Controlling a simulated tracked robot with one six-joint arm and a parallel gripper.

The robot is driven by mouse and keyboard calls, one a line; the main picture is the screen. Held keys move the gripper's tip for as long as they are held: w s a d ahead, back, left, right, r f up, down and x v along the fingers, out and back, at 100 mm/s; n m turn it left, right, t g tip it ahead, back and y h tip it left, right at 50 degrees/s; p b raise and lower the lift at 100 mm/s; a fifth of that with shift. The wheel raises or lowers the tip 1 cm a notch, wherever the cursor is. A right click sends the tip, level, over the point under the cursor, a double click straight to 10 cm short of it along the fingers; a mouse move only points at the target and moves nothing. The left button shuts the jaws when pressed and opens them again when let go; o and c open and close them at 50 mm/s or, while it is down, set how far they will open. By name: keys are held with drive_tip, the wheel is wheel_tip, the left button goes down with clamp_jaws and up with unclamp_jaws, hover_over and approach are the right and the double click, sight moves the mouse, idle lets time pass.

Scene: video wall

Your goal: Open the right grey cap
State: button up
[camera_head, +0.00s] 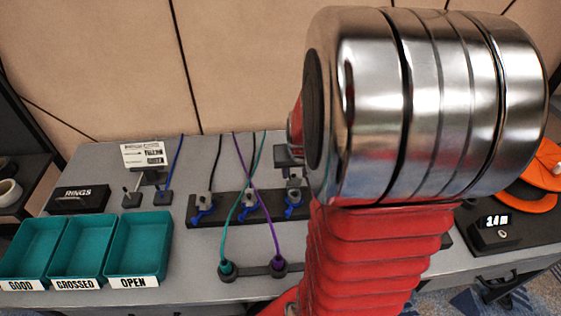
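A black strip (226,210) on the grey table holds three grey caps with blue levers or clips: a left one (204,199), a middle one (249,199) and the right grey cap (294,196). My gripper (291,172) shows only in part, as a small dark shape just above the right cap. Whether it touches the cap cannot be made out, and its fingers are too small and too covered to tell open from shut. My arm hides the area right of the right cap.
Teal and purple cables run to a dark holder (253,272) at the front. Teal bins (140,243) marked GOOD, CROSSED and OPEN stand at left. A RINGS box (78,198) and a small sign (144,154) stand behind. A black display device (494,230) and an orange object (529,200) lie at right.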

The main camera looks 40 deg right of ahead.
drive_tip(key=shift+w+d+f, duration=0.1)
drive_tip(key=shift+w+f, duration=0.15)
drive_tip(key=shift+f, duration=0.35)
drive_tip(key=shift+c, duration=0.6)
clamp_jaws()
